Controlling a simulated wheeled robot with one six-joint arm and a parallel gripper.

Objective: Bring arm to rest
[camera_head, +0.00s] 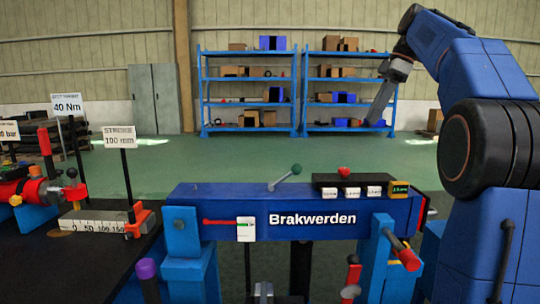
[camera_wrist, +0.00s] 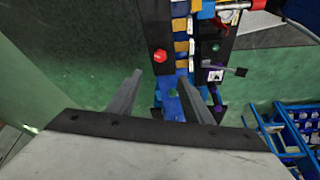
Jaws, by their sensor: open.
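My gripper (camera_wrist: 160,77) is open in the wrist view, with its two dark fingers apart and nothing between them. In the head view my arm is raised at the right, and my gripper (camera_head: 377,112) hangs down from it in front of the shelves. It is clear of the blue stand marked "Brakwerden" (camera_head: 250,219). In the wrist view the stand's green knob (camera_wrist: 172,92) and red button (camera_wrist: 159,56) lie beyond the fingers, apart from them.
The stand carries a green-tipped lever (camera_head: 285,177), a red button (camera_head: 344,172) and a red-handled lever (camera_head: 404,252). A dark bench (camera_head: 60,268) with a ruler and signs stands at the left. Blue shelves (camera_head: 247,92) and a grey cabinet (camera_head: 156,100) are far behind. Green floor between is clear.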

